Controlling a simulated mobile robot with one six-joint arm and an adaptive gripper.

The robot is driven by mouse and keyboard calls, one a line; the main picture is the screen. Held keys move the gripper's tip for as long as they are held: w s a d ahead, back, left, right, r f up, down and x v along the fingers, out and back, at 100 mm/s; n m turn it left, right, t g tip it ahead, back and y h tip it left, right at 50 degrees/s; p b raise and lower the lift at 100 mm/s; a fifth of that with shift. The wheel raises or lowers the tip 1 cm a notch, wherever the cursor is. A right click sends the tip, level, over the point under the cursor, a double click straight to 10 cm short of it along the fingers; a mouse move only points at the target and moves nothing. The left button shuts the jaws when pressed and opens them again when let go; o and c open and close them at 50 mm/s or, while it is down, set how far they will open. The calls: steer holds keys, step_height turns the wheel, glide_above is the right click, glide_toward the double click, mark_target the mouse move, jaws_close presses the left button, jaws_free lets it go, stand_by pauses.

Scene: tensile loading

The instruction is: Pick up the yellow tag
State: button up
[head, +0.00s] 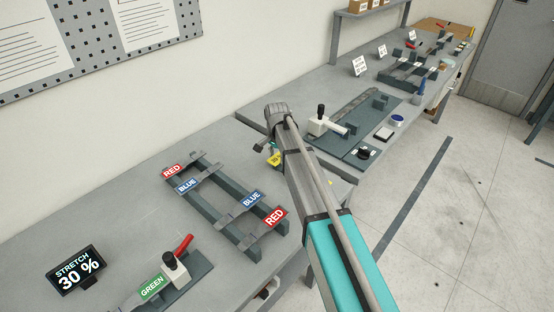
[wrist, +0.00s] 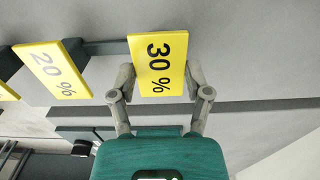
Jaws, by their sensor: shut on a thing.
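In the wrist view a yellow tag marked "30 %" (wrist: 158,64) stands between the two fingers of my gripper (wrist: 160,76), which is shut on it. Its top edge meets a dark rail (wrist: 105,47). I cannot tell whether it is clear of the rail. A second yellow tag marked "20 %" (wrist: 52,70) hangs to its left, apart from my fingers. A third yellow tag (wrist: 6,92) is cut off at the left edge. In the head view a small yellow patch (head: 275,158) shows beside my gripper, mostly hidden by my arm.
In the head view a dark rack (head: 228,207) holds strips with red and blue labels. A display (head: 76,270) reads "STRETCH 30 %". A fixture with a red handle (head: 183,244) and a green-labelled strip (head: 151,288) sit in front. A second fixture plate (head: 358,130) lies beyond my arm.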

steer(key=shift+r, duration=0.15)
steer(key=shift+r+p, duration=0.9)
steer(key=shift+p, duration=0.2)
steer(key=s+r+p, duration=1.1)
steer(key=s, duration=0.3)
steer(key=shift+a+r, duration=0.2)
steer(key=shift+a, duration=0.2)
step_height(320, 180, down, 2)
steer(key=shift+f+b, duration=0.2)
steer(key=shift+b, duration=0.8)
